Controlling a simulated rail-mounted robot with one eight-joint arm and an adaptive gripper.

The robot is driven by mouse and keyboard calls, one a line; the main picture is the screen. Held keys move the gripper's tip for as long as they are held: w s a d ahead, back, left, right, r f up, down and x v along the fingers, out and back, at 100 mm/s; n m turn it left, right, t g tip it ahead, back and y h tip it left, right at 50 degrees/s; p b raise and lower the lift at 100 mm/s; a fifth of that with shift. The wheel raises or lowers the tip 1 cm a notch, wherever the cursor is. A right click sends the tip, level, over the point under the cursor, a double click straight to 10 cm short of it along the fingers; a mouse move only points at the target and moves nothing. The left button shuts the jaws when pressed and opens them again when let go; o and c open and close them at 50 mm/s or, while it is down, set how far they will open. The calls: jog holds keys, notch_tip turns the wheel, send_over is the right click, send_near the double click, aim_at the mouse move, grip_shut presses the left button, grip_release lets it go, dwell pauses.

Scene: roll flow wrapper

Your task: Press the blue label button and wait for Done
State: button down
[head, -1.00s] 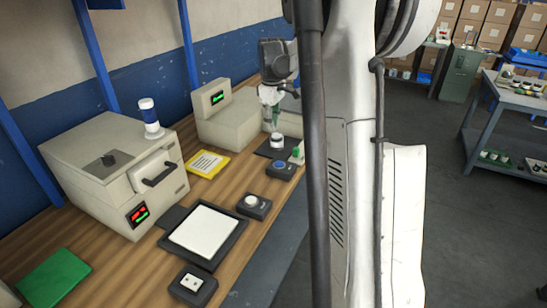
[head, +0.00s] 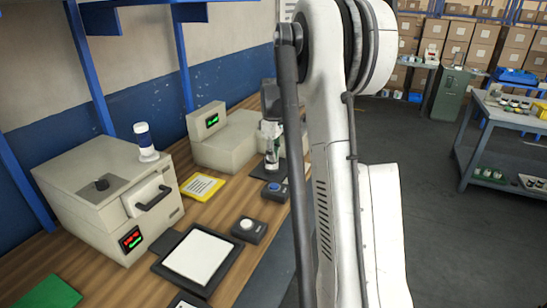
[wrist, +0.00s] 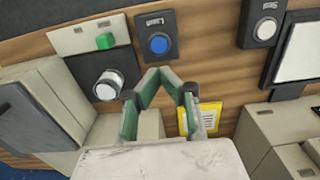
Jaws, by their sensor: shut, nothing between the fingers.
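The blue button (head: 275,187) sits on a small dark box (head: 276,196) near the bench's right edge. In the wrist view the blue button (wrist: 158,43) lies just beyond my fingertips, with a visible gap in the picture. My gripper (wrist: 159,72) is shut and empty, its green-padded fingers angled together at the tips.
A white button box (head: 248,229), a yellow card (head: 202,186) and a beige machine with a handle (head: 109,199) share the bench.

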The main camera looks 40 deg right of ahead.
aim_at(274, 185)
notch_tip(274, 185, down, 11)
dwell(0.4)
jog(key=shift+f+b, duration=0.85)
jog(key=shift+f, duration=0.1)
notch_tip(274, 185, up, 14)
jog(key=p, duration=0.1)
jog(key=shift+r, duration=0.15)
dwell(0.9)
jog(key=shift+a, duration=0.1)
